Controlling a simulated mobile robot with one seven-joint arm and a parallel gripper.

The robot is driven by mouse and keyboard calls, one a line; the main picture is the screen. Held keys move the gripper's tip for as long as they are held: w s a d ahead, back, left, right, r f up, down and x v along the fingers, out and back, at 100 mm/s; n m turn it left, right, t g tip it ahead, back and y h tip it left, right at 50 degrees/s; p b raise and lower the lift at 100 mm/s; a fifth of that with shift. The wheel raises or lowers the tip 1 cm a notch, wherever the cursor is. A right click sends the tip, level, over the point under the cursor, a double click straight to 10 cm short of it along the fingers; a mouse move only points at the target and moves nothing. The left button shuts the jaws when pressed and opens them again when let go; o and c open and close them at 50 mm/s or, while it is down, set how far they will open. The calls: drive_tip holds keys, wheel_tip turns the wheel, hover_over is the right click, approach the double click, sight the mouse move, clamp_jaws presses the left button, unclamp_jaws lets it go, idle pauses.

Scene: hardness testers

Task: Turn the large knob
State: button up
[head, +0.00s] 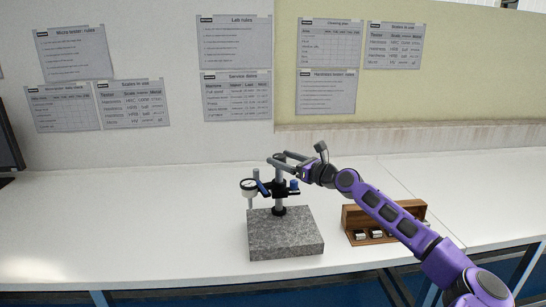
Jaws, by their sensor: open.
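A gauge stand has a grey granite base (285,236), an upright metal column (280,197) and a black clamp arm (278,187). A round white dial gauge (249,185) hangs at the left of the arm. A blue knob (294,186) shows on the right of the column, and a blue part (264,188) shows on the left. I cannot tell which is the large knob. My gripper (277,157) reaches in from the right at the column's top, with its fingers spread apart and pointing left. It is open and holds nothing visible. Contact with the column cannot be told.
A wooden box (352,216) with several small blocks stands right of the granite base, partly behind my arm. The white bench (150,222) is clear on the left. A dark monitor edge (8,147) shows at far left. Paper sheets hang on the wall behind.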

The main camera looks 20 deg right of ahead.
sight(274, 155)
drive_tip(key=shift+x, duration=2.15)
drive_tip(key=shift+c, duration=0.2)
clamp_jaws()
drive_tip(key=shift+r+h+p, duration=0.15)
drive_tip(key=shift+h+p, duration=0.15)
drive_tip(key=shift+p, duration=0.55)
